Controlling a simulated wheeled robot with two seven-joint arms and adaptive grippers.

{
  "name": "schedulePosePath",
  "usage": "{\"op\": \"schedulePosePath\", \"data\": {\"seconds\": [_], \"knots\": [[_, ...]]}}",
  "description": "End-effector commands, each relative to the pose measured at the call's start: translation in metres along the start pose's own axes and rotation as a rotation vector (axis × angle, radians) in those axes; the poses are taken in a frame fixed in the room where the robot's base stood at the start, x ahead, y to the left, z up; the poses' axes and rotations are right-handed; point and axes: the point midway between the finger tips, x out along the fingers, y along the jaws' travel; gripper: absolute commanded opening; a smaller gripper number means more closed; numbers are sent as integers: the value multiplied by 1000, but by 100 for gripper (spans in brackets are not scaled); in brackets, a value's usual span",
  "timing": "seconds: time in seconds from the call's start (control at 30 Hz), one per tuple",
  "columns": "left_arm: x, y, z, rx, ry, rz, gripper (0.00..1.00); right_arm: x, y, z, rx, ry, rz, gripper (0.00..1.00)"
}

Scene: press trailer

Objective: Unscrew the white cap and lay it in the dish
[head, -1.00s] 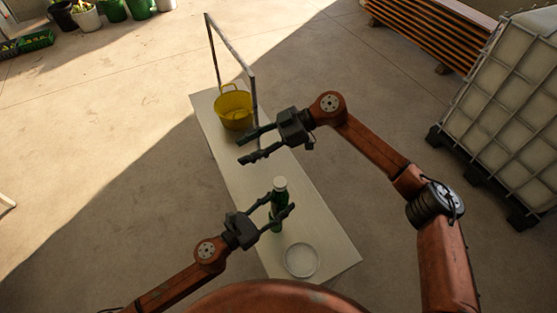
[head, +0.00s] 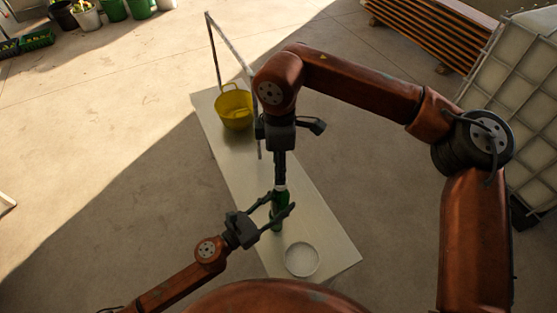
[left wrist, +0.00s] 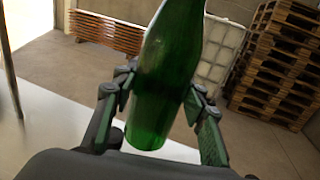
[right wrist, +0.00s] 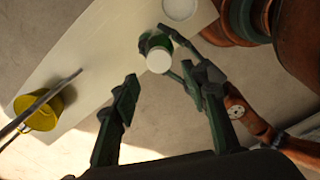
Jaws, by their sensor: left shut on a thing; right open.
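A green bottle (head: 278,208) stands upright on the narrow table, and my left gripper (head: 281,208) is shut on its body. The bottle also fills the middle of the left wrist view (left wrist: 168,75) between the fingers. The round white dish (head: 301,259) lies empty near the table's front end.
A yellow bucket (head: 234,108) stands at the table's far end, beside a thin metal frame (head: 213,50). The pale table (head: 325,225) is bare right of the bottle. A caged white tank (head: 525,110) stands at the right.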

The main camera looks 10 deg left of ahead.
Motion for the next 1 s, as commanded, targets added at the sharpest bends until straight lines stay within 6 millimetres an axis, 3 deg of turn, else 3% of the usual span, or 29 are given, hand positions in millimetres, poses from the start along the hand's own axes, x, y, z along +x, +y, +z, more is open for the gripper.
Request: {"op": "schedulePosePath", "data": {"seconds": [0.2, 0.4, 0.77, 1.0], "knots": [[0, 0, 1, 0, -2, 0, 0, 36, -1, -1, -3, 3, -3, 41], [0, 0, 1, 0, -2, 0, 0, 55, -1, -1, -2, 3, -3, 41], [0, 0, 1, 0, -2, 0, 0, 60, 0, -1, -2, 4, -1, 41], [0, 0, 1, 0, -2, 0, 0, 60, 0, -1, -2, 4, -1, 25]]}}
